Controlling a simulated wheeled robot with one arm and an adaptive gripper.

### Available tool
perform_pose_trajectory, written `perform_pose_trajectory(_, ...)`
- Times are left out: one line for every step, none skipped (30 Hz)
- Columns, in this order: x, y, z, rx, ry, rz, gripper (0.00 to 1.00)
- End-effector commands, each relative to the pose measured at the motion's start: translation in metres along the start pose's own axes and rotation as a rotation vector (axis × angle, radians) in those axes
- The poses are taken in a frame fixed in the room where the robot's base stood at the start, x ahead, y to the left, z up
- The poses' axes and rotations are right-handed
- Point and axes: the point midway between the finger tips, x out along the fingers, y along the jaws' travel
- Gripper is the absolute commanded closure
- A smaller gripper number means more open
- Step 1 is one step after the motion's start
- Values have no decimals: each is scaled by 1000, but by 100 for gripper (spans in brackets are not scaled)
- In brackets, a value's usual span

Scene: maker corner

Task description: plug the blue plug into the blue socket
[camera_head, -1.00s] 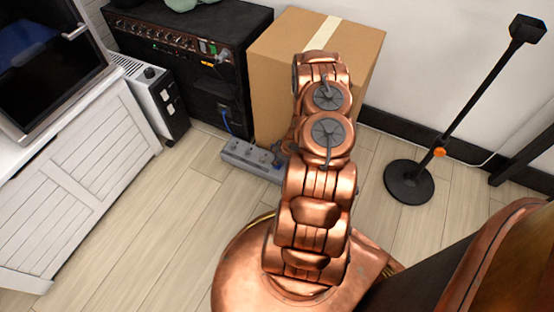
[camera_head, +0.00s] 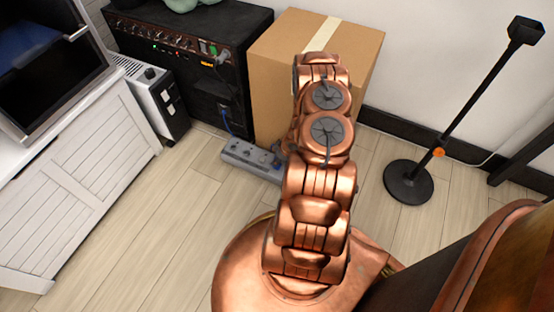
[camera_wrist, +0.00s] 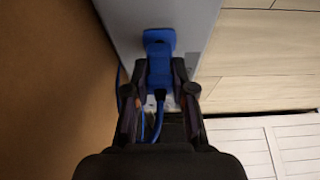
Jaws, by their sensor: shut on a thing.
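My gripper (camera_wrist: 159,92) is shut on the blue plug (camera_wrist: 159,72), with one finger on each side of it. A blue cable (camera_wrist: 158,118) runs from the plug back toward my wrist. The blue socket (camera_wrist: 157,37) is a blue square on the grey power strip (camera_wrist: 195,28), straight ahead of the plug. The plug's front end meets or overlaps the socket's near edge in the wrist view; I cannot tell how deep it sits. In the head view the strip (camera_head: 236,153) lies on the floor, and my arm hides its right end, the plug and most of my gripper.
A cardboard box (camera_head: 275,70) stands right behind the strip; its brown side (camera_wrist: 50,80) fills the wrist view's left. A black amplifier (camera_head: 180,60) stands back left, a white cabinet (camera_head: 80,190) left, and a black stand (camera_head: 408,183) right. The floor (camera_head: 170,225) in front is clear.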

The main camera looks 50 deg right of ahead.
Motion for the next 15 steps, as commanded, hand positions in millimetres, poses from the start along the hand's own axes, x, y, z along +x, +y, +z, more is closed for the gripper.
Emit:
perform_pose_trajectory(1, 0, 0, 0, 0, 0, 100)
perform_pose_trajectory(1, 0, 0, 0, 0, 0, 100)
perform_pose_trajectory(2, 0, 1, 0, 0, 0, 100)
perform_pose_trajectory(2, 0, 1, 0, 0, 0, 100)
perform_pose_trajectory(2, 0, 1, 0, 0, 0, 100)
perform_pose_trajectory(3, 0, 1, 0, 0, 0, 100)
perform_pose_trajectory(4, 0, 1, 0, 0, 0, 100)
perform_pose_trajectory(4, 0, 1, 0, 0, 0, 100)
perform_pose_trajectory(5, 0, 2, 0, 0, 0, 100)
perform_pose_trajectory(5, 0, 2, 0, 1, 1, 100)
perform_pose_trajectory(6, 0, 2, 0, 1, 0, 100)
perform_pose_trajectory(6, 0, 2, 0, 0, 0, 100)
perform_pose_trajectory(6, 0, 2, 0, 0, 0, 100)
perform_pose_trajectory(7, 0, 3, 0, 1, 0, 100)
perform_pose_trajectory(8, 0, 3, 0, 0, 0, 100)
